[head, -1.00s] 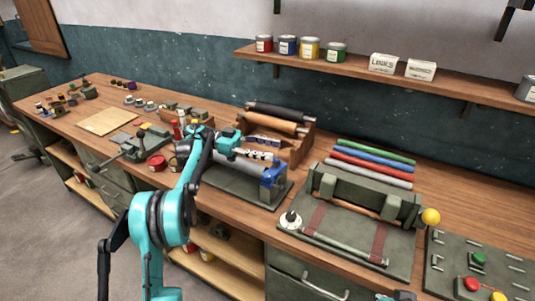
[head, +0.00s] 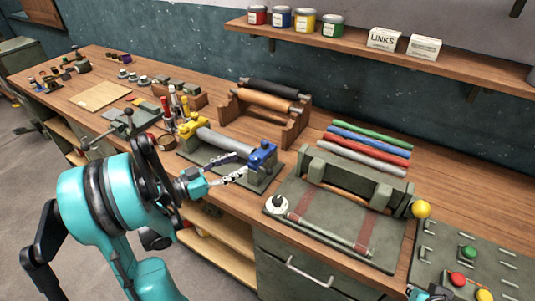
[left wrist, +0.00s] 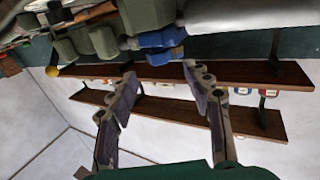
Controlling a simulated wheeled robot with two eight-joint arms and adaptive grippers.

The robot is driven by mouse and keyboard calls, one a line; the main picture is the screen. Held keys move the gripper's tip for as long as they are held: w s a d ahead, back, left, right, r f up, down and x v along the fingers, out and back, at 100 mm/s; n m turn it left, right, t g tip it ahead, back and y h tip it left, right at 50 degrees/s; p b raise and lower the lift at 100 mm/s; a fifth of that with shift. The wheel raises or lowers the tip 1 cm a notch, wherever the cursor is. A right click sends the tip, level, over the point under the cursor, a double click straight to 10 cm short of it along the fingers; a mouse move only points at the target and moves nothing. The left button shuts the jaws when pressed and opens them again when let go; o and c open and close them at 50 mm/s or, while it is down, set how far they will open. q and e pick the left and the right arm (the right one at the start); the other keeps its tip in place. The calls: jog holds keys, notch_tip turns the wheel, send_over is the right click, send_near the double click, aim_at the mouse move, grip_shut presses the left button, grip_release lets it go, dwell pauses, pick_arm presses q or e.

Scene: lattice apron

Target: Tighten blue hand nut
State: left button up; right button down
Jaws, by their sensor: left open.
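The blue hand nut (head: 262,156) sits at the right end of a grey roller (head: 218,142) on a green fixture (head: 250,183). A yellow block (head: 192,128) is at the roller's left end. My left gripper (head: 242,165) is open and empty, its two fingers pointing right, tips close to the nut's left front side. I cannot tell whether they touch it. In the left wrist view the blue piece (left wrist: 153,46) shows beyond the spread fingertips (left wrist: 160,70), apart from them. My right gripper does not show clearly.
A green press (head: 350,178) with a white knob (head: 277,204) stands to the right. A wooden rack (head: 293,123) with rolls stands behind the fixture. Red and white bottles (head: 175,100) stand left of it. A panel with coloured knobs (head: 490,262) is at far right.

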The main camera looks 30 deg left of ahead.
aim_at(254, 156)
pick_arm(q)
jog(key=b+x, duration=0.1)
jog(key=x, duration=0.6)
jog(key=shift+w+d, duration=0.1)
grip_shut()
